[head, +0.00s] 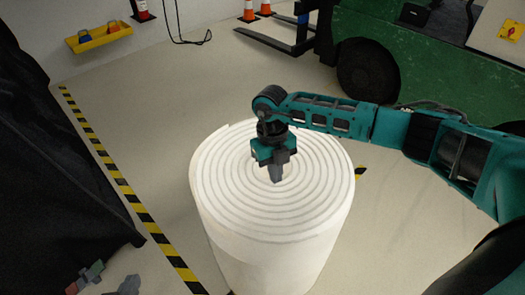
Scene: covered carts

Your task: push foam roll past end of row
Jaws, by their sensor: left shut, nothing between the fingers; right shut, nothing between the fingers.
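The foam roll (230,200) is a large white cylinder standing upright on the floor in the middle of the head view, its spiral end facing up. My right gripper (276,175) is shut and empty, fingers pointing down over the middle of the roll's top. I cannot tell whether its tips touch the foam. My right arm comes in from the right above the roll. Grey fingertips of my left gripper (126,286) show at the bottom left edge, shut and apart from the roll; the rest is cut off. The roll's base is cut off by the frame.
A black-covered cart (50,170) stands at the left, with small coloured blocks (85,277) by its foot. Yellow-black floor tape (120,185) runs between cart and roll. A green forklift (415,65) stands at the back right. The floor behind the roll is clear.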

